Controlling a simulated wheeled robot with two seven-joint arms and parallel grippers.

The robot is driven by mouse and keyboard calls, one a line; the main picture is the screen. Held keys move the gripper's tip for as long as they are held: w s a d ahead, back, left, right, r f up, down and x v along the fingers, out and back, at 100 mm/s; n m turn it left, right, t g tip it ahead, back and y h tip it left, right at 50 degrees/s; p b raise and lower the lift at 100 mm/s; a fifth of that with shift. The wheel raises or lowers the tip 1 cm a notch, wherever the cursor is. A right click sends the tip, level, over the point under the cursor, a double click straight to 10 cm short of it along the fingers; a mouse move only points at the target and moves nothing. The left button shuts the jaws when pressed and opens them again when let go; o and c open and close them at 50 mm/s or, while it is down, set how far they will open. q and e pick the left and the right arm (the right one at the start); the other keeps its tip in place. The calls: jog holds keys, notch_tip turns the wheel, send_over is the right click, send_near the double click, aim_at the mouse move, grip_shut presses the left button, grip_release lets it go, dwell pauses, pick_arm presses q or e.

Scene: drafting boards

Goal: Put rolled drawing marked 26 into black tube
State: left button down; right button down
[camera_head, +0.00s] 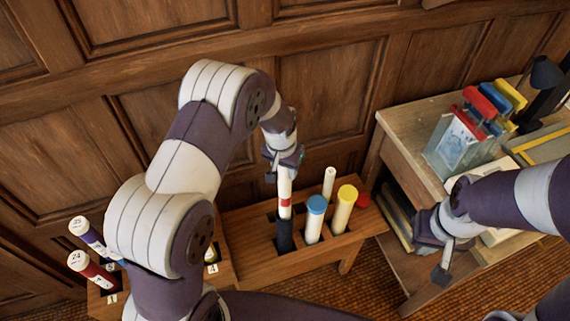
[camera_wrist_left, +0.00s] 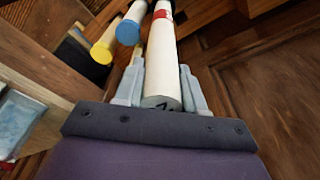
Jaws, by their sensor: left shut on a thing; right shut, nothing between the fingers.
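A white rolled drawing (camera_head: 285,188) with a red band is held upright by my left gripper (camera_head: 284,163), which is shut around its upper part. The roll (camera_wrist_left: 162,65) also lies between the fingers in the left wrist view; the mark on its end is cut off and I cannot read it fully. The black tube (camera_head: 285,238) stands in the wooden rack directly under the roll. The roll's lower end meets the tube's mouth and seems to be inside it; how deep is hidden. My right gripper (camera_head: 443,262) is shut and empty at the right, by the side table.
The wooden rack (camera_head: 255,222) also holds a blue-capped tube (camera_head: 315,218), a yellow-capped tube (camera_head: 343,208) and a thin white roll (camera_head: 329,182). Rolls marked 25 (camera_head: 87,233) and 24 (camera_head: 88,268) stand at the left. The side table (camera_head: 405,135) carries a clear box (camera_head: 455,148).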

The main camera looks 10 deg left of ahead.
aim_at(285, 181)
pick_arm(q)
jog(key=shift+w+f+b, duration=0.1)
jog(key=shift+f+b, duration=1.65)
jog(key=shift+f, duration=1.25)
jog(key=c, duration=0.6)
grip_release()
jog(key=r, duration=0.4)
jog(key=s+r, duration=0.1)
jog(key=r, duration=0.3)
jog(key=s+r+b, duration=0.1)
jog(key=r, duration=0.3)
jog(key=shift+a+r, duration=0.2)
jog(key=shift+r, duration=0.1)
